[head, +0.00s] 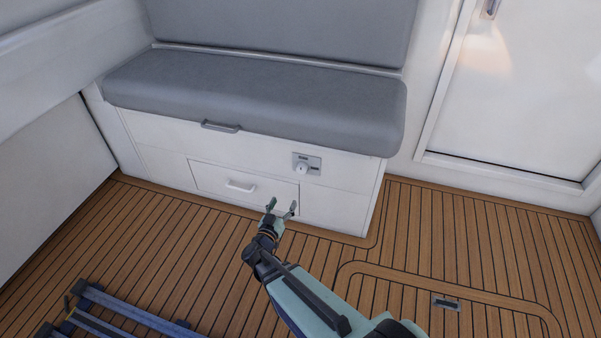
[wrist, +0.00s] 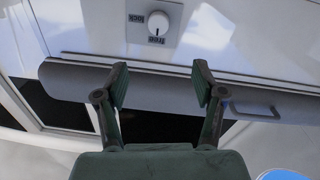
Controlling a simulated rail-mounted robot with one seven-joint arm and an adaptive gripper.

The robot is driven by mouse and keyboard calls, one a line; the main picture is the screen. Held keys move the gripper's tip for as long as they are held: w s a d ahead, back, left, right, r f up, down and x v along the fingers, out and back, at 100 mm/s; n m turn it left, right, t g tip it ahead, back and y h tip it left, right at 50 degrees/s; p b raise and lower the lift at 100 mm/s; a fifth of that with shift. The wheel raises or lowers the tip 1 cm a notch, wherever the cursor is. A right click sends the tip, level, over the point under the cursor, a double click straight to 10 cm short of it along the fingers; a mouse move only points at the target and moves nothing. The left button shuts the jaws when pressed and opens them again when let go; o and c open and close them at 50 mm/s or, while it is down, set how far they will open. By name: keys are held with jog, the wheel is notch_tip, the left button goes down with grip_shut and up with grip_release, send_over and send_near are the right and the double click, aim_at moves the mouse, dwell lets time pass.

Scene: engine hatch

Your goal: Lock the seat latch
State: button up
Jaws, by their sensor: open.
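The seat latch is a grey plate with a round white knob (head: 302,169) on the white front of the seat base, below the cushion. In the wrist view, which looks upside down, the knob (wrist: 157,22) sits beside a "lock" label at its left and a "free" label below it. A small dark mark on the knob appears to face "free". My gripper (head: 282,205) is open and empty, in front of and below the latch in the head view. In the wrist view my gripper's fingers (wrist: 161,78) are spread apart, not touching the knob.
The grey seat cushion (head: 250,92) overhangs above the latch, with a grey handle (head: 221,127) on its front edge. A drawer with a white handle (head: 241,187) is left of my gripper. A blue metal frame (head: 130,315) lies at lower left. The wooden floor (head: 185,245) has free room.

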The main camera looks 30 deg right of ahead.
aim_at(301, 171)
jog(key=b+x, duration=0.3)
jog(key=x, duration=1.3)
jog(key=shift+w+d+r+b, duration=0.1)
jog(key=shift+w+d+b, duration=0.05)
jog(key=shift+b, duration=0.15)
jog(key=shift+w+d+r, duration=0.1)
jog(key=shift+w+d, duration=0.25)
jog(key=c, duration=1.1)
